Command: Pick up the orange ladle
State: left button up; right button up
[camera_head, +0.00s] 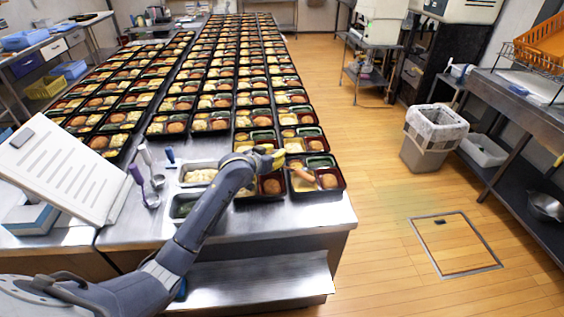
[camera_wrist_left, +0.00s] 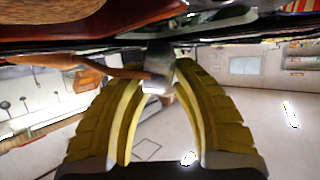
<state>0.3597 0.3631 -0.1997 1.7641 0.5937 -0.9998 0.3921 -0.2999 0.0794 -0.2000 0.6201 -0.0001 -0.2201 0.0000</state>
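An orange-brown handle, which looks like the orange ladle (camera_wrist_left: 110,72), runs across the wrist view from the left to a grey metal part between my yellow fingertips. In the head view, an orange handle (camera_head: 303,175) lies over a bento tray at the front right of the table. My left gripper (camera_head: 277,157) is over the front trays, up and left of the handle. In the wrist view, the fingers of my left gripper (camera_wrist_left: 157,82) stand on both sides of the grey part. Whether they press on it is unclear. My right gripper is not in view.
Rows of filled bento trays (camera_head: 226,74) cover the steel table (camera_head: 262,225). Purple-handled (camera_head: 136,173) and blue-handled (camera_head: 169,156) utensils and a tilted white panel (camera_head: 60,170) are at the left. A grey bin (camera_head: 423,152) stands on the floor at the right, where floor is free.

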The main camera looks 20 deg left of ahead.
pick_arm(q)
jog(key=shift+f, duration=0.1)
grip_shut()
jog(key=shift+s+r, duration=0.7)
jog(key=shift+r, duration=10.65)
jog(key=s+d+f+n+y, duration=0.1)
jog(key=s+d+f, duration=0.2)
jog(key=s+f, duration=0.3)
jog(key=s+d+f+n+y, duration=0.1)
jog(key=s+d+f, duration=0.3)
jog(key=s+f, duration=0.3)
jog(key=shift+s+d+f, duration=0.2)
jog(key=shift+s+f, duration=0.05)
jog(key=shift+s, duration=1.9)
